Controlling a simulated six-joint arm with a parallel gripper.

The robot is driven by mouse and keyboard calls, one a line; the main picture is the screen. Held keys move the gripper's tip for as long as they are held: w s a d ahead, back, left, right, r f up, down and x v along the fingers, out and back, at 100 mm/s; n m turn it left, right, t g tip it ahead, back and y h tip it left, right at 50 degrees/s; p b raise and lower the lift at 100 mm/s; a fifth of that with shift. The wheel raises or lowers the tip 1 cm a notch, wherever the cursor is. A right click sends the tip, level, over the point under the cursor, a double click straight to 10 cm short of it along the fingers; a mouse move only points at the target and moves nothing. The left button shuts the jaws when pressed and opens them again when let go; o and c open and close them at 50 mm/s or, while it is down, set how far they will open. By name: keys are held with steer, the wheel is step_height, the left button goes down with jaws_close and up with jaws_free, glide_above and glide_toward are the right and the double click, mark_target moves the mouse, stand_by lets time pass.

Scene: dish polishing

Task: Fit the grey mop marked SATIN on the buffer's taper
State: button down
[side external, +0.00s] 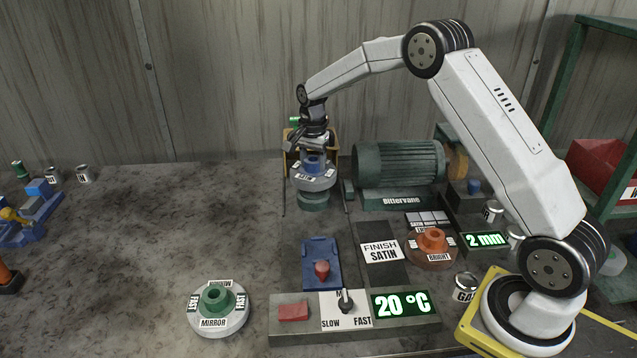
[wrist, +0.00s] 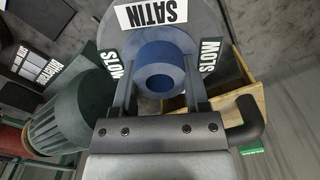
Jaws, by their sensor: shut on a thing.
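The grey mop (side external: 313,183) has a blue hub and SATIN and SLOW labels. The mop is held flat, just left of the green buffer motor (side external: 399,163) marked Bittervane. A dark green round piece (side external: 313,201) shows directly below the mop; I cannot tell whether they touch. The motor also shows in the wrist view (wrist: 65,118). I cannot make out the taper.
A white MIRROR mop with green hub (side external: 219,308) lies front left. An orange-hubbed BRIGHT mop (side external: 432,246) sits right of the FINISH SATIN sign (side external: 380,251). A control panel (side external: 355,317) reads 20 °C. A wooden box (side external: 293,140) stands behind my gripper.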

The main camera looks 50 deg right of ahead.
mark_target(313, 172)
steer(key=shift+f, duration=1.65)
stand_by(1.7)
jaws_free()
steer(key=shift+r, duration=3.9)
